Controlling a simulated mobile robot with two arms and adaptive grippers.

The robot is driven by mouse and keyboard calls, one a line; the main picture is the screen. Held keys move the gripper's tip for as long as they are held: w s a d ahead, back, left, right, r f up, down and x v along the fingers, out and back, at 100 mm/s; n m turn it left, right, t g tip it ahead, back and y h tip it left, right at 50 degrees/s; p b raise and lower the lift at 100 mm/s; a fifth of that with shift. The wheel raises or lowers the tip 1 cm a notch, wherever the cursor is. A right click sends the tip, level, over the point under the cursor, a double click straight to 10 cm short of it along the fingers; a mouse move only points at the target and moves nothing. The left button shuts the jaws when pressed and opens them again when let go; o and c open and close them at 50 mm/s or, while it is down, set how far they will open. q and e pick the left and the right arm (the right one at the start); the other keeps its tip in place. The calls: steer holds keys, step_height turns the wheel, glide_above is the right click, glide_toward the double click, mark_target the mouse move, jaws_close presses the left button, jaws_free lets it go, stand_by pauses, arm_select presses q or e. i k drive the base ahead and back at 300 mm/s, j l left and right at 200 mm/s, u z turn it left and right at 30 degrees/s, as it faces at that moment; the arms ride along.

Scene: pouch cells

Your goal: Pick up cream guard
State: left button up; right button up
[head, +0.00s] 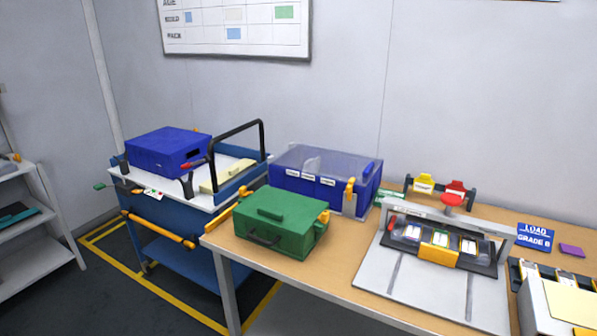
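Several cream-coloured pieces show in the head view, and I cannot tell for sure which one is the cream guard. A cream block (240,169) and a longer cream piece (215,184) lie on the white top of the blue cart, near its black handle. A flat cream panel (569,303) lies on a unit at the lower right edge of the picture, partly cut off by the frame. Neither of my grippers is in view.
The blue cart (180,232) also carries a blue box (165,150). On the wooden table (345,268) stand a green case (282,222), a blue bin with a clear lid (318,178) and a fixture holding cells (438,242). A white shelf (38,262) stands at left.

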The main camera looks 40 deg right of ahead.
mark_target(206, 188)
steer(key=z, duration=1)
steer(key=j+z, duration=0.15)
steer(key=z, duration=0.2)
steer(key=i+j+z, duration=0.1)
steer(key=z, duration=0.3)
steer(key=j+z, duration=0.2)
steer(key=z, duration=0.15)
steer(key=j+z, duration=0.25)
steer(key=j, duration=0.3)
steer(key=j+z, duration=0.2)
steer(key=j, duration=0.35)
steer(key=j+z, duration=0.25)
steer(key=j, duration=0.3)
steer(key=k+j+z, duration=0.2)
steer(key=j, duration=0.3)
